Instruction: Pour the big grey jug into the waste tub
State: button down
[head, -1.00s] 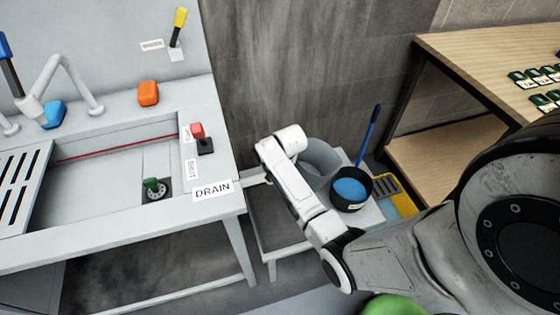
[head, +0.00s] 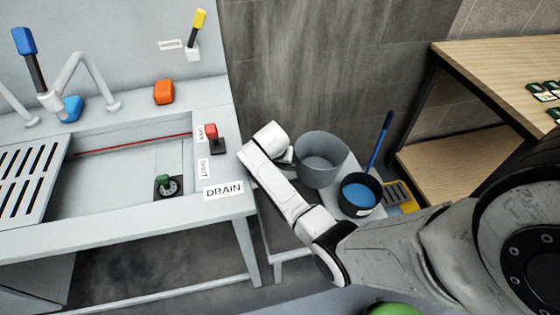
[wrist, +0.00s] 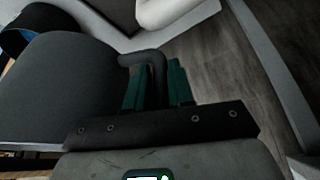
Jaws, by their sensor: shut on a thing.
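The big grey jug (head: 322,146) shows in the head view as a wide, open grey vessel, upright, above or on the low pale stand right of the sink bench. Its dark grey side fills the left of the wrist view (wrist: 60,90). My gripper (wrist: 156,68) has its teal fingers on either side of the jug's handle (wrist: 157,62), shut on it. In the head view my gripper (head: 287,157) is at the jug's left side, fingers mostly hidden. A black round tub (head: 361,208) with blue contents stands right of the jug; I cannot tell whether it is the waste tub.
The sink bench (head: 150,228) with a DRAIN label (head: 223,190), a red-handled lever (head: 211,131) and a green plug (head: 163,180) is at left. A blue stick (head: 380,142) rises behind the black tub. A wooden shelf unit (head: 450,155) stands at right.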

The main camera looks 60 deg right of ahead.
jog(key=shift+r+p, duration=1.8)
jog(key=shift+r, duration=0.25)
